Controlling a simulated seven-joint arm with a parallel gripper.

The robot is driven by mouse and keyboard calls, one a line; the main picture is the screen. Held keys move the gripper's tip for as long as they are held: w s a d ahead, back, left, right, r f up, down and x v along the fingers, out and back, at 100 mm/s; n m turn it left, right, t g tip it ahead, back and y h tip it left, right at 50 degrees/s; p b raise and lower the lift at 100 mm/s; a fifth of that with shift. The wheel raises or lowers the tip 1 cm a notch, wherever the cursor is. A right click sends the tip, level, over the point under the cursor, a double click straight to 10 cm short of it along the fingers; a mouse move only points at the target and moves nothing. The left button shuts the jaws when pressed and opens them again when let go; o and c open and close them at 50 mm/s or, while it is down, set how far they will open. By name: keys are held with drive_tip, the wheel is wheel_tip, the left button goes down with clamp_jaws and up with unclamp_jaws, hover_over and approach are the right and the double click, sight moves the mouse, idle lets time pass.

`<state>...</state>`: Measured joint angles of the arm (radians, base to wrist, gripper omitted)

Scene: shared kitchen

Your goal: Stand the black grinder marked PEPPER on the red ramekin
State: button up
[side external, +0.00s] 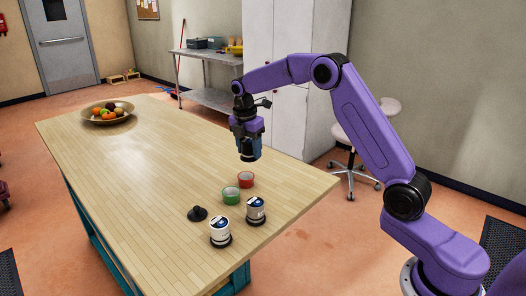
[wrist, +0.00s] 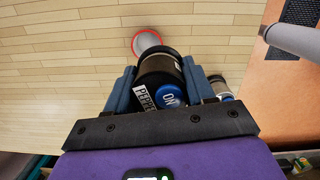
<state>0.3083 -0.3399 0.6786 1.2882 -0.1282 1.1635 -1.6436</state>
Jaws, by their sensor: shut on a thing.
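My gripper (wrist: 160,88) is shut on the black grinder (wrist: 153,68), with a blue finger on each side of it. White lettering that reads as PEPPER and a blue ON button show on its near end. In the side view my gripper (side external: 249,150) holds it in the air above the table, and the fingers mostly hide it. The red ramekin (side external: 246,180) stands on the table below my gripper, apart from the grinder. It also shows in the wrist view (wrist: 136,47), beyond the grinder, which partly covers it.
A green ramekin (side external: 231,196) is beside the red one. Two white-and-dark devices (side external: 220,231) (side external: 256,210) and a small black object (side external: 198,213) are nearer the front edge. A fruit bowl (side external: 107,114) is far left. The middle of the wooden table (side external: 150,160) is clear.

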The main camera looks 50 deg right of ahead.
drive_tip(key=shift+w+d+f+n, duration=0.15)
drive_tip(key=shift+w+f, duration=0.2)
drive_tip(key=shift+w, duration=0.3)
drive_tip(key=shift+w+d+f+n, duration=0.15)
drive_tip(key=shift+w+f, duration=0.15)
drive_tip(key=shift+w, duration=0.3)
drive_tip(key=shift+f, duration=2.75)
drive_tip(key=shift+f, duration=0.65)
drive_tip(key=o, duration=1)
drive_tip(key=shift+s+a+r, duration=0.1)
drive_tip(key=shift+a+r, duration=0.1)
drive_tip(key=shift+r, duration=1.6)
drive_tip(key=shift+w+a+r, duration=0.1)
drive_tip(key=shift+a+r, duration=0.1)
drive_tip(key=shift+r, duration=1.6)
drive_tip(key=shift+s+a+r, duration=0.1)
drive_tip(key=shift+a+r, duration=0.1)
drive_tip(key=shift+r, duration=1.7)
